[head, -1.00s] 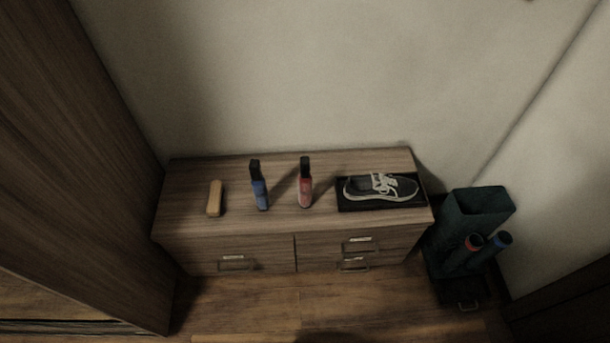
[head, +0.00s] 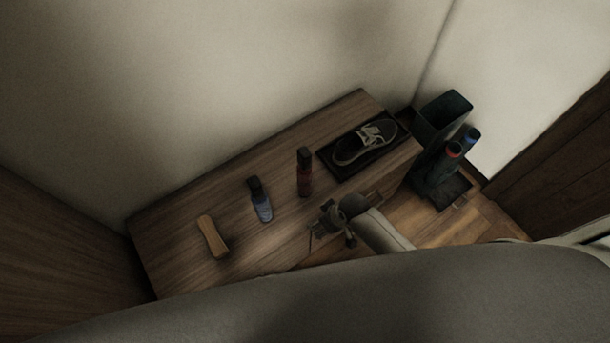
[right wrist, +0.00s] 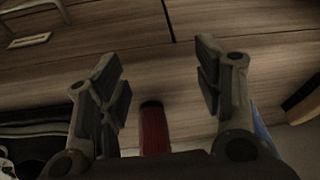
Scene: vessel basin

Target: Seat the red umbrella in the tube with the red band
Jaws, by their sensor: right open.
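The tube with the red band (head: 452,150) stands on the dark umbrella stand at the right, beside the blue-banded tube. My left gripper is not in view.
The blue umbrella (head: 261,203) and a tan brush-like block (head: 213,238) are left of the red umbrella. A shoe (head: 364,142) sits in a black tray (head: 333,170). The dark stand's large bin (head: 441,117) is behind the tubes. Walls border the back and right.

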